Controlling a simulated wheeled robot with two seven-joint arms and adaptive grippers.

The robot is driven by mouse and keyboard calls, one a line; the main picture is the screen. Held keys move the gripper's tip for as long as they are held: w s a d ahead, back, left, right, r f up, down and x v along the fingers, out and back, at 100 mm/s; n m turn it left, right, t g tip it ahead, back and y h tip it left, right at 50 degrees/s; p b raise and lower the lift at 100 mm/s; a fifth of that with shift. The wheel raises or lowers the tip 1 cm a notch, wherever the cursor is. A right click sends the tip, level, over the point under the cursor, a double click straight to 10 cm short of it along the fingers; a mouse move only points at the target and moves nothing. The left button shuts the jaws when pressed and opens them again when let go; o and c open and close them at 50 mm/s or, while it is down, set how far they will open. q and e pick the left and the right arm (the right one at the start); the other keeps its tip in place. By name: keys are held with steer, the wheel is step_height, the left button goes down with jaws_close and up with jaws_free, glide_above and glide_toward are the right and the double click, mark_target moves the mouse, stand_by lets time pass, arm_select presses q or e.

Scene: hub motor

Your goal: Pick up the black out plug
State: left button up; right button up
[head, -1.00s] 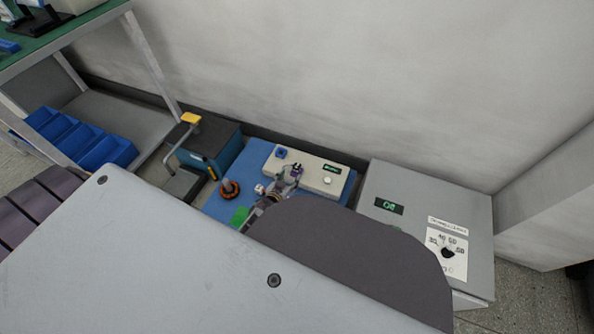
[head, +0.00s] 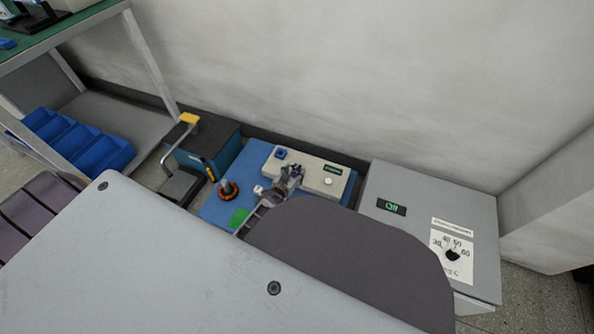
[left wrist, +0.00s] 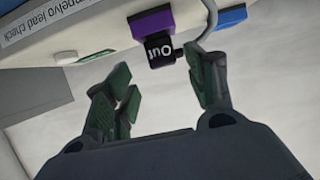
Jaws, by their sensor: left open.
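The black out plug (left wrist: 162,50), marked "Out" in white, sits at a purple socket (left wrist: 151,23) on the light tester box (left wrist: 85,38) in the left wrist view. The tester box also shows in the head view (head: 312,177), on a blue mat (head: 215,208). My left gripper (left wrist: 162,88) is open and empty, its green-padded fingers apart and pointing towards the plug, which lies just beyond the fingertips. In the head view my left gripper (head: 292,172) is at the box's front edge and hides the plug. My right gripper is not in view.
A grey cabinet (head: 375,235) with a lit display and dial stands at the right. An orange-ringed part (head: 228,192) and a green patch (head: 239,217) are on the mat. A teal-sided box (head: 215,145) and blue bins (head: 75,140) are at the left. The wall is behind.

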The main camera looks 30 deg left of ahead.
mark_target(297, 167)
arm_select(q)
steer(key=shift+w, duration=0.15)
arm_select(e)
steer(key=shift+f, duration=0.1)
arm_select(q)
steer(key=shift+a+b+x, duration=0.25)
steer(key=shift+b+x, duration=0.9)
steer(key=shift+x, duration=0.25)
steer(key=shift+b+x, duration=0.7)
steer(key=shift+x, duration=0.4)
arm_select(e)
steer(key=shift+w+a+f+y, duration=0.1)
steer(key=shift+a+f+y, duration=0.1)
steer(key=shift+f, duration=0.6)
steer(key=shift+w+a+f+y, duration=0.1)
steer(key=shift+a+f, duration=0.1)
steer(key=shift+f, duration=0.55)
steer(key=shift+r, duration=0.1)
arm_select(q)
steer(key=shift+c, duration=1)
steer(key=c, duration=0.9)
steer(key=shift+r, duration=0.15)
